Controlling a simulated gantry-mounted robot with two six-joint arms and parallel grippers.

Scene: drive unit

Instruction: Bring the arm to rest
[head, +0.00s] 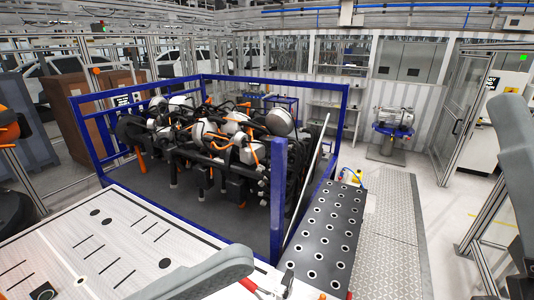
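A smooth grey arm link of mine (205,277) reaches in at the bottom, over the front edge of the white work table. Another grey arm link of mine (517,150) stands along the right edge. I cannot make out a gripper at the end of either one. No object is seen held.
A blue-framed rack (279,200) with drive units (215,140) stands at centre. In front are a white slotted table (120,245) and a dark perforated plate (325,235). A small red-and-black item (252,287) lies at the front edge. A metal walkway (392,235) runs clear at right.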

